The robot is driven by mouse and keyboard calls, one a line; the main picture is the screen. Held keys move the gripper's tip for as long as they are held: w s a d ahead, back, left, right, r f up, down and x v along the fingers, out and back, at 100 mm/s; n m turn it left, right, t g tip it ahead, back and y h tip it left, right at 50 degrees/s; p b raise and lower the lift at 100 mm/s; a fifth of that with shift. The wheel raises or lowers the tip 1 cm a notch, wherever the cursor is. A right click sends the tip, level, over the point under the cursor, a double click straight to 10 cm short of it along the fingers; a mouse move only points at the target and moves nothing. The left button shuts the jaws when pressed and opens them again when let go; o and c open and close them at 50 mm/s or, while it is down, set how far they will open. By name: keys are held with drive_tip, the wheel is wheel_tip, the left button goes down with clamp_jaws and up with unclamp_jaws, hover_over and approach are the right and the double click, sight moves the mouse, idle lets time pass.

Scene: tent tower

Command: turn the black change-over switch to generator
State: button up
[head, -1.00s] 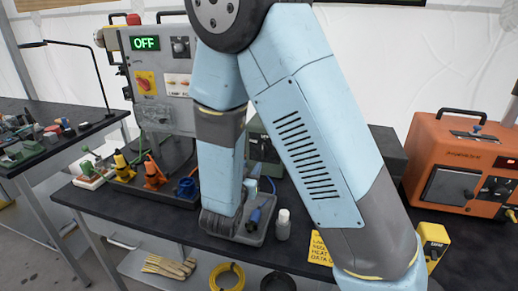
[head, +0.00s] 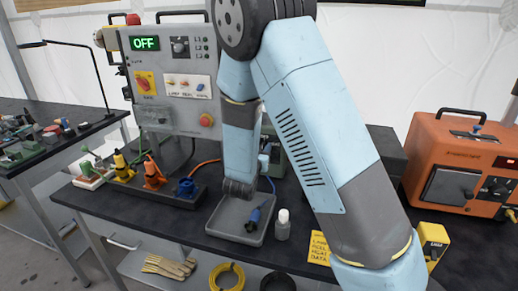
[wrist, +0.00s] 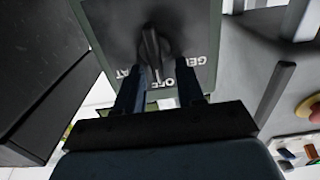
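The black change-over switch (wrist: 152,50) is a lever on the face of a dark grey-green box (wrist: 105,18). Its labels GEN, OFF and BAT appear upside down in the wrist view. The lever's end points roughly toward OFF. My gripper (wrist: 160,74) is open, with one finger on each side of the lever's end. I cannot tell whether either finger touches it. In the head view the grey-green box (head: 276,158) shows partly behind my arm; the lever and most of my gripper are hidden there.
A grey control panel (head: 166,109) with a lit OFF display and a red stop button (head: 206,120) stands left of the box. A grey tray (head: 232,232) with a blue connector and a small white bottle (head: 282,225) are in front. An orange unit (head: 455,170) stands right.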

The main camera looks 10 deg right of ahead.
drive_tip(key=shift+w+d, duration=0.15)
drive_tip(key=shift+w, duration=0.15)
drive_tip(key=shift+c, duration=0.2)
drive_tip(key=c, duration=0.6)
drive_tip(key=shift+a, duration=0.3)
clamp_jaws()
drive_tip(key=shift+d, duration=0.1)
drive_tip(key=n, duration=0.4)
drive_tip(key=a+f+n, duration=0.1)
drive_tip(key=n, duration=0.7)
drive_tip(key=shift+w+a+f, duration=0.2)
drive_tip(key=shift+a, duration=0.1)
